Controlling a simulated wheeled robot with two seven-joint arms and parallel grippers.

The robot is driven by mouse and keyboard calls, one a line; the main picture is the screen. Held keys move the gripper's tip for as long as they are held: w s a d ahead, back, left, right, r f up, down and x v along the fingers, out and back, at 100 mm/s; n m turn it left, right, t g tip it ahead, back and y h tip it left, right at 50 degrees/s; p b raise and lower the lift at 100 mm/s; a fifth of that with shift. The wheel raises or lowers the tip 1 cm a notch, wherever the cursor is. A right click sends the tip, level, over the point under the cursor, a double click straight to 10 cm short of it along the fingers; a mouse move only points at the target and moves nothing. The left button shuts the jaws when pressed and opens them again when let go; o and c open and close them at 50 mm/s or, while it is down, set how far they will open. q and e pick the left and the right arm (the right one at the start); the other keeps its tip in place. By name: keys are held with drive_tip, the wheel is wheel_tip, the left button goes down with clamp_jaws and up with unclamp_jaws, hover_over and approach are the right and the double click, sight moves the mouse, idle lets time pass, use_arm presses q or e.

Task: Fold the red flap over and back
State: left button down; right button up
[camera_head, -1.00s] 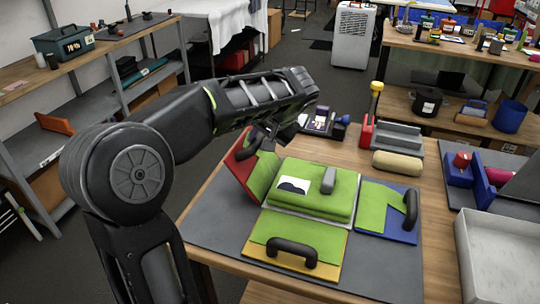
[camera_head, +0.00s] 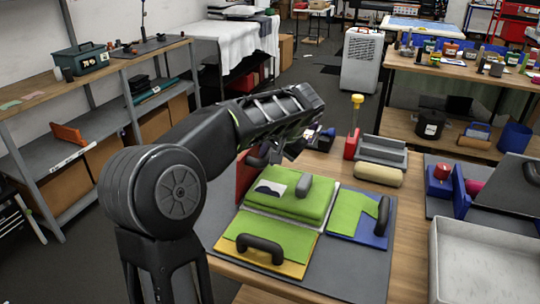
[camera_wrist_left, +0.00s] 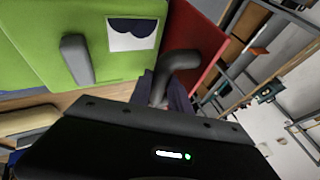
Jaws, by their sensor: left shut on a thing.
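The red flap (camera_head: 245,178) stands steeply raised at the left of the green padded block (camera_head: 290,197). Its dark curved handle (camera_head: 257,157) is partly hidden by my left arm. My left gripper (camera_head: 284,152) is above the flap and shut on this handle. In the left wrist view the handle (camera_wrist_left: 181,63) runs down between the fingers (camera_wrist_left: 163,92), with the red flap (camera_wrist_left: 202,38) behind it. The block carries a grey knob (camera_head: 303,187) and a white patch (camera_head: 270,187). My right gripper is not in view.
A yellow flap (camera_head: 265,258) lies at the block's front and a blue flap (camera_head: 352,228) at its right, each with a dark handle. A beige roll (camera_head: 378,175), a grey tray (camera_head: 381,151) and a pale box (camera_head: 490,240) stand to the right.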

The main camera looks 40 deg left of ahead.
use_arm(q)
drive_tip(key=shift+s+a+f, duration=0.1)
drive_tip(key=shift+s+f, duration=0.15)
drive_tip(key=shift+f, duration=0.1)
drive_tip(key=c, duration=1.5)
unclamp_jaws()
drive_tip(key=shift+a, duration=0.1)
drive_tip(key=shift+c, duration=0.2)
drive_tip(key=shift+o, duration=0.7)
drive_tip(key=shift+a, duration=0.15)
drive_tip(key=shift+o, duration=1)
drive_tip(key=shift+w+r, duration=0.15)
drive_tip(key=shift+r, duration=0.05)
drive_tip(key=v, duration=0.8)
drive_tip(key=shift+f, duration=0.15)
